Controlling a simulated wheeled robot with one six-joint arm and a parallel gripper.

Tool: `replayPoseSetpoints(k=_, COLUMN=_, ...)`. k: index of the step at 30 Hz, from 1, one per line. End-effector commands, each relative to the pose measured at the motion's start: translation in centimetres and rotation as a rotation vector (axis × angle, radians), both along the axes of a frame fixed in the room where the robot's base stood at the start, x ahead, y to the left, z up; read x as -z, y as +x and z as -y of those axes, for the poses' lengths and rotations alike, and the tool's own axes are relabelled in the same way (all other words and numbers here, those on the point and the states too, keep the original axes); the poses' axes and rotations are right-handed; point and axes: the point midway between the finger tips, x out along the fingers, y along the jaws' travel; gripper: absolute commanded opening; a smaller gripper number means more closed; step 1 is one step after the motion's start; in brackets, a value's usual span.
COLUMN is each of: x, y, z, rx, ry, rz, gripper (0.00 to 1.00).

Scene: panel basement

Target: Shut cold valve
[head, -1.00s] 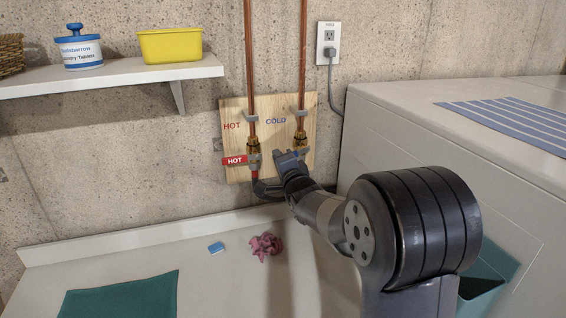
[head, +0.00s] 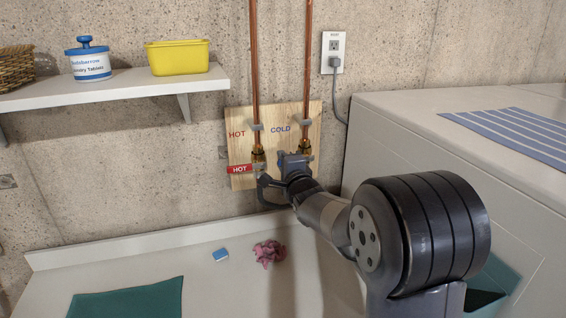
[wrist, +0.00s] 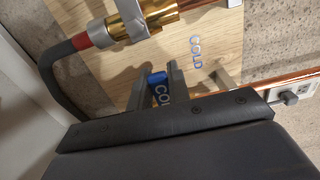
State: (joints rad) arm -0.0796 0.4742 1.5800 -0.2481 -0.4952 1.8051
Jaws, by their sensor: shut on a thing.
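The cold valve (head: 305,147) is brass, on the right copper pipe of a wooden board (head: 243,181), under the blue word COLD. My gripper (wrist: 158,86) is at this valve and shut on its blue handle (wrist: 158,79), whose white letters partly show between the fingers in the wrist view. In the head view my gripper (head: 291,162) covers most of the handle and the valve's lower part. The handle's full angle to the pipe is hard to tell.
The hot valve (head: 258,155) with its red HOT handle (head: 239,169) is close on the left, with a dark hose (wrist: 60,82) below. A shelf (head: 115,88) is at upper left. A white machine (head: 400,125) stands right. An outlet (head: 333,52) is above.

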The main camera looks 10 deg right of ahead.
Motion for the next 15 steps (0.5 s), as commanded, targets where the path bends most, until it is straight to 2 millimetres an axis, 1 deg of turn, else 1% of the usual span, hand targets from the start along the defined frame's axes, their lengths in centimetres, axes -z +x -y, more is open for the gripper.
replayPoseSetpoints(k=2, x=-0.12, y=0.02, z=0.03, rx=0.001, ry=0.004, rz=0.002, gripper=0.0)
replayPoseSetpoints(k=3, x=-0.13, y=0.02, z=0.03, rx=0.001, ry=0.004, rz=0.002, gripper=0.2)
replayPoseSetpoints(k=9, x=-0.1, y=0.01, z=0.03, rx=0.001, ry=0.001, rz=0.002, gripper=0.37)
replayPoseSetpoints(k=11, x=-0.08, y=0.0, z=0.02, rx=0.001, ry=0.001, rz=0.002, gripper=0.4)
replayPoseSetpoints(k=15, x=-0.06, y=0.0, z=0.02, rx=0.0, ry=0.0, rz=0.001, gripper=0.4)
